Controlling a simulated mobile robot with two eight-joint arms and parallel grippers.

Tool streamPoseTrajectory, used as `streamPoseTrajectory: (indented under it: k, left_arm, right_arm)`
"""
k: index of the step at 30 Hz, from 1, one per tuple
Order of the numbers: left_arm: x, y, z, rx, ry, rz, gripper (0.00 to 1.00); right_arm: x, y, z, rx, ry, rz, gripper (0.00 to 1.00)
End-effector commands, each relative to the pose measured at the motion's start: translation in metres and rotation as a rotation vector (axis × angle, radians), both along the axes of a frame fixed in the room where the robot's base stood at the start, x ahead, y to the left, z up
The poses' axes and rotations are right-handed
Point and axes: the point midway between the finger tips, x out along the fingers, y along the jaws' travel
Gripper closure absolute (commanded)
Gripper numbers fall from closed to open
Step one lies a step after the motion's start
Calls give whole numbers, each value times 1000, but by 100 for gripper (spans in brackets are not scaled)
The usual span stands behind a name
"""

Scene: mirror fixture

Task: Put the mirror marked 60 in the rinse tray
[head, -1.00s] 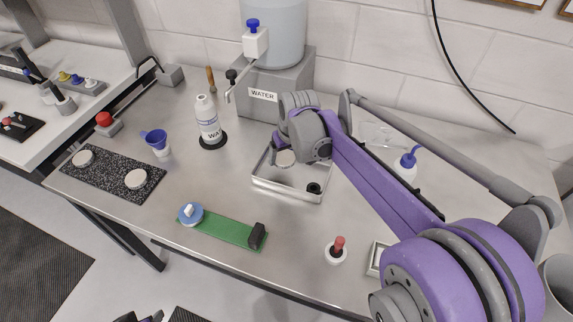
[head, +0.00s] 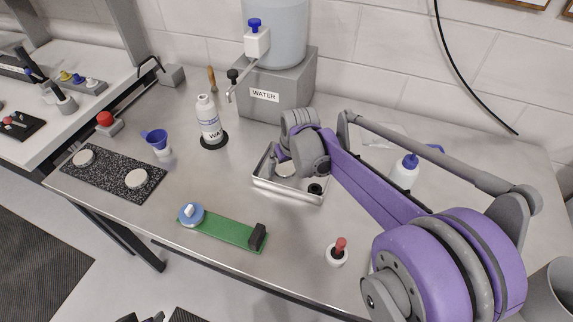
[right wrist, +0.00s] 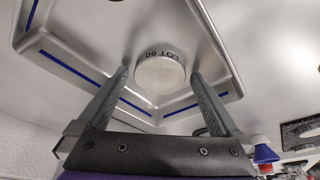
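The mirror marked 60 is a pale round disc (right wrist: 160,74) with "LOT 60" on its side, in the right wrist view. It lies in the metal rinse tray (head: 287,194), which shows blue lines inside in the wrist view (right wrist: 75,73). My right gripper (right wrist: 158,78) is open, its fingers on either side of the mirror with gaps. In the head view my right gripper (head: 281,157) is over the tray's back left part, partly hiding the mirror (head: 285,170). Dark tips at the bottom edge may be my left gripper (head: 140,318); their state is unclear.
Two pale discs (head: 136,179) sit on a speckled black mat (head: 112,186). A green strip (head: 225,229) holds a blue-and-white piece (head: 191,213) and a black block (head: 257,236).

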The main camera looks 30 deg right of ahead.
Motion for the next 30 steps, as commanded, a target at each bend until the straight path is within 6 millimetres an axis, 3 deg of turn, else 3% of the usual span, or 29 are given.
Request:
streamPoseTrajectory:
  k: [8, 21, 30]
  left_arm:
    - [1, 0, 4, 0, -2, 0, 50]
    - [4, 0, 13, 0, -7, 0, 50]
    - [4, 0, 15, 0, -7, 0, 50]
  right_arm:
    - [-4, 0, 16, 0, 0, 0, 0]
    - [-30, 2, 100, 0, -1, 0, 0]
    - [-36, 3, 118, 0, 0, 0, 0]
